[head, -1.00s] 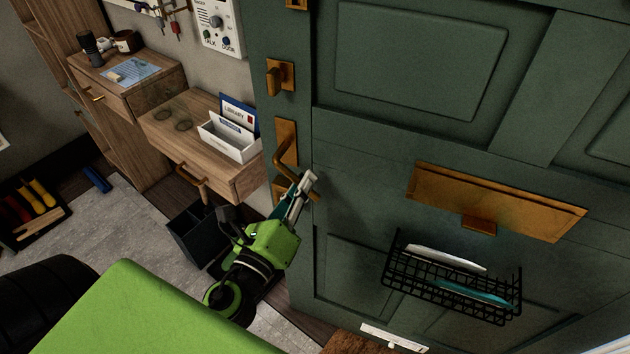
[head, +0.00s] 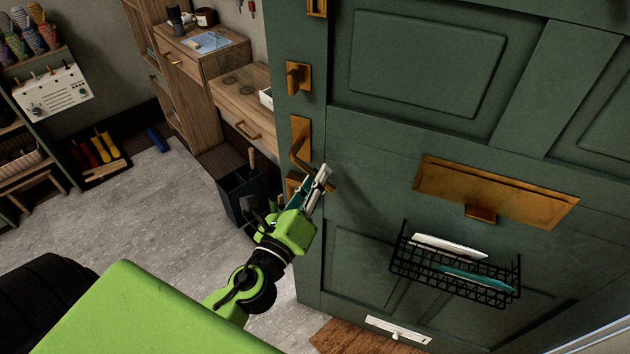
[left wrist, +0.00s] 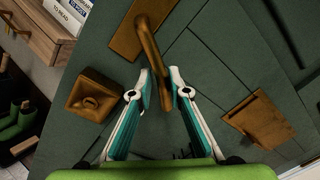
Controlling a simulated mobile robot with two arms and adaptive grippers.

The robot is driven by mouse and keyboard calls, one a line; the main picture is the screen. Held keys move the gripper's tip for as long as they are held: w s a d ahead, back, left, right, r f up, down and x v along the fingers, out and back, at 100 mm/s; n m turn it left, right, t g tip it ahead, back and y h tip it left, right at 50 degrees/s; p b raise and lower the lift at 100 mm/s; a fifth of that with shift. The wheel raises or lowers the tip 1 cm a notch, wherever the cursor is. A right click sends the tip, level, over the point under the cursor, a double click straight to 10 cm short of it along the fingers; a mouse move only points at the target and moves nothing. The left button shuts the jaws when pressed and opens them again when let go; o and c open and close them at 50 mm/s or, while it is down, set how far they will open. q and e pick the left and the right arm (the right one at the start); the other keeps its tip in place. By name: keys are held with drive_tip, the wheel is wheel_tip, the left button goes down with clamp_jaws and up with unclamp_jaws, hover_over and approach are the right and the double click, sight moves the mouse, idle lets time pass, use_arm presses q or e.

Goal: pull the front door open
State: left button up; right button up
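The front door (head: 390,140) is dark green and panelled, and fills the right of the head view. Its brass lever handle (head: 297,153) sits on a brass plate near the door's left edge. My left gripper (head: 325,173) is at the lever, its fingers closed around the lever's free end. My right gripper is out of view.
A brass knob (head: 297,78) is above the lever. A brass mail slot (head: 495,192) and black wire basket (head: 455,272) with papers are on the door. A dark bin (head: 240,195) stands beside the door's edge, below wooden drawers (head: 247,112). Grey floor (head: 130,225) is clear at left.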

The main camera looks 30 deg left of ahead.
use_arm(q)
drive_tip(key=shift+o, duration=0.2)
drive_tip(key=shift+s, duration=0.25)
drive_tip(key=s, duration=1.2)
drive_tip(key=shift+d+f, duration=0.25)
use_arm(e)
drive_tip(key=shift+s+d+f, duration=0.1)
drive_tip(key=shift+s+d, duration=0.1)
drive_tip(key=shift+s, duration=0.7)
